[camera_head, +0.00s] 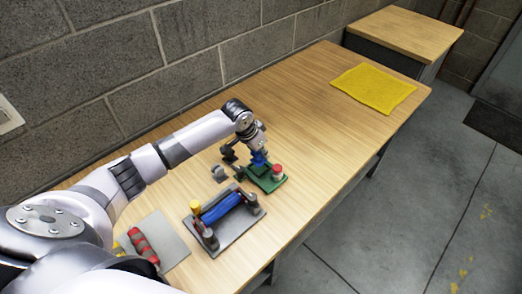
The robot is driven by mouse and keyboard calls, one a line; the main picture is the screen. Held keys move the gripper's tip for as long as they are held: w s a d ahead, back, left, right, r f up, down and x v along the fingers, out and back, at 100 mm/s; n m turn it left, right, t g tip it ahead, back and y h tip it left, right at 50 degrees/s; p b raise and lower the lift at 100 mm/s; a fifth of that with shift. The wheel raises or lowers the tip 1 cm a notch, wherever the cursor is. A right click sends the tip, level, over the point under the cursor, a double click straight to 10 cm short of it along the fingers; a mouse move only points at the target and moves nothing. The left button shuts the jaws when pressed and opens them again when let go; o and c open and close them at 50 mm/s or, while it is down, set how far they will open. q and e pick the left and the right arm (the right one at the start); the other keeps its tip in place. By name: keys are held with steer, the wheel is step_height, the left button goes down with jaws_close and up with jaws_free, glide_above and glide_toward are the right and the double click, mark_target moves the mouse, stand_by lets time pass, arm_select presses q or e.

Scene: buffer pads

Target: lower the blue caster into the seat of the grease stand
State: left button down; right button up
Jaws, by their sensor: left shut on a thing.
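My left gripper (245,150) reaches over the table from the left and is shut on the blue caster (260,158). The caster is small in the head view and partly hidden by the gripper. It shows over the back part of the green grease stand (266,184). I cannot tell whether the caster touches the stand. A red-topped piece (278,170) stands at the stand's right side. The seat is hidden behind the caster and gripper. My right gripper is not in view.
A grey fixture (233,232) with a blue roller (220,208) and a yellow-topped piece (195,206) stands nearer. A small grey part (218,174) lies left of the stand.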

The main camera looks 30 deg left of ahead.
mark_target(261, 158)
arm_select(q)
steer(key=shift+f, duration=0.85)
steer(key=shift+f+b, duration=0.45)
steer(key=shift+f, duration=0.7)
stand_by(1.0)
steer(key=c, duration=1.2)
jaws_free()
steer(key=v, duration=1.2)
